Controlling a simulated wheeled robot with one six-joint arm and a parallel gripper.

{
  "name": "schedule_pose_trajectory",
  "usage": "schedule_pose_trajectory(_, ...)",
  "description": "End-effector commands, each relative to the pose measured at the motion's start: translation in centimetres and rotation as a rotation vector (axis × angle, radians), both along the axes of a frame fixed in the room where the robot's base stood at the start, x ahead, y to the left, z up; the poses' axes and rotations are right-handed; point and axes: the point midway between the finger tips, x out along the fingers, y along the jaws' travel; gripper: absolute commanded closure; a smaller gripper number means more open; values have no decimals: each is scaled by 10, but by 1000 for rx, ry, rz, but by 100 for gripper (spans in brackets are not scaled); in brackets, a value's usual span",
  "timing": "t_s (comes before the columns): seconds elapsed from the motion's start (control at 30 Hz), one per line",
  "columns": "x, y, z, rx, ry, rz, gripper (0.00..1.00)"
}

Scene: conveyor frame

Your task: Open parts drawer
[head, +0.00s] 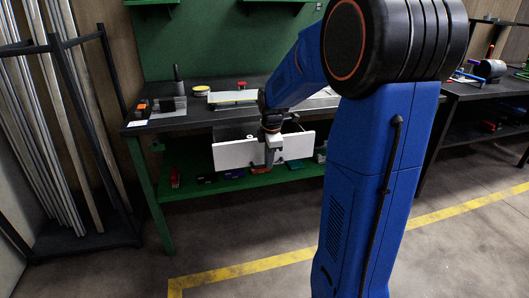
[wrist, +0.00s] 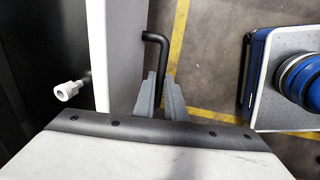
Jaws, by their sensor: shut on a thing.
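The parts drawer has a white front panel (head: 235,153) and stands out from under the dark workbench (head: 200,110) in the head view. Its dark inside shows behind the panel, so it is partly open. In the wrist view the white panel (wrist: 104,50) runs down the left of centre. A black bar handle (wrist: 154,38) stands off its outer side. My gripper (wrist: 162,78) is shut on this handle, with its grey fingers either side of the bar. In the head view my gripper (head: 271,157) is in front of the panel; the handle is hard to make out there.
A pale metal fitting (wrist: 69,90) lies inside the drawer. A green lower shelf (head: 215,184) holds small boxes below. A rack of metal bars (head: 70,120) stands at the left. The floor (head: 245,235) in front is clear, marked by a yellow line (head: 245,268).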

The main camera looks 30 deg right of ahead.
Motion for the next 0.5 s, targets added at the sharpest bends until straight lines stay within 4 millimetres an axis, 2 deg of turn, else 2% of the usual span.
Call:
schedule_pose_trajectory(0.03,-12,4,1,0,-1,0,100)
schedule_pose_trajectory(0.2,-45,13,1,0,-1,0,100)
schedule_pose_trajectory(0.5,-76,22,0,0,-1,0,100)
